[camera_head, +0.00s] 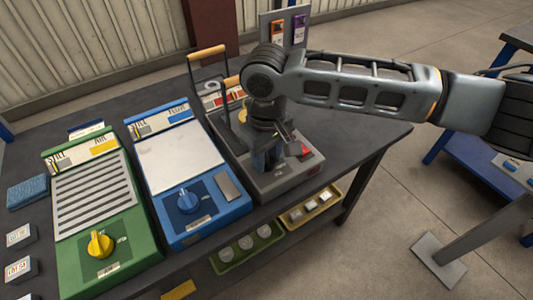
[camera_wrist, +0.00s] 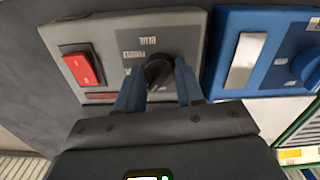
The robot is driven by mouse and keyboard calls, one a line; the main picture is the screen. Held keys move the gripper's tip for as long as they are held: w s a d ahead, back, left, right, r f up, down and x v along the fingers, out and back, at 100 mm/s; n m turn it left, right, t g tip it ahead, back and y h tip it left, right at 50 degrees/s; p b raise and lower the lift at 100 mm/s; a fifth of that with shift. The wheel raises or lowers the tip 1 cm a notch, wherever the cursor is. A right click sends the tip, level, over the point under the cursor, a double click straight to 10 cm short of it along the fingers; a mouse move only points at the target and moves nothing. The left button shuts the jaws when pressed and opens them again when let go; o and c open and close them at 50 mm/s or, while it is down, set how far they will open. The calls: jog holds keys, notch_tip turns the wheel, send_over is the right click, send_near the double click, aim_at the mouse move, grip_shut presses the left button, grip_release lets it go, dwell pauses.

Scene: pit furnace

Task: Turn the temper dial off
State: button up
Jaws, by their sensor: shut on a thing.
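The dark temper dial (camera_wrist: 157,66) is on the front panel of the grey unit (camera_head: 290,184) at the right end of the bench. The wrist view shows lettering beside the dial, upside down and hard to read. My gripper (camera_wrist: 157,80) has its blue fingers on either side of the dial and is shut on it. In the head view, my gripper (camera_head: 268,160) reaches down onto the grey unit and hides the dial. The dial's exact pointer direction cannot be told.
A red rocker switch (camera_wrist: 82,69) sits beside the dial on the same panel. The blue unit (camera_head: 203,222) with its blue knob (camera_head: 187,201) stands to the left, then the green unit (camera_head: 125,254) with a yellow knob (camera_head: 99,244). Trays (camera_head: 247,250) hang below the bench edge.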

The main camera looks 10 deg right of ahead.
aim_at(266, 158)
jog(key=n+p, duration=0.2)
jog(key=n, duration=0.1)
jog(key=shift+r+p, duration=0.15)
jog(key=shift+p, duration=0.2)
jog(key=shift+n+p, duration=1)
jog(key=shift+n, duration=1.2)
jog(key=o, duration=1)
jog(key=shift+o, duration=0.2)
jog(key=shift+r, duration=3.8)
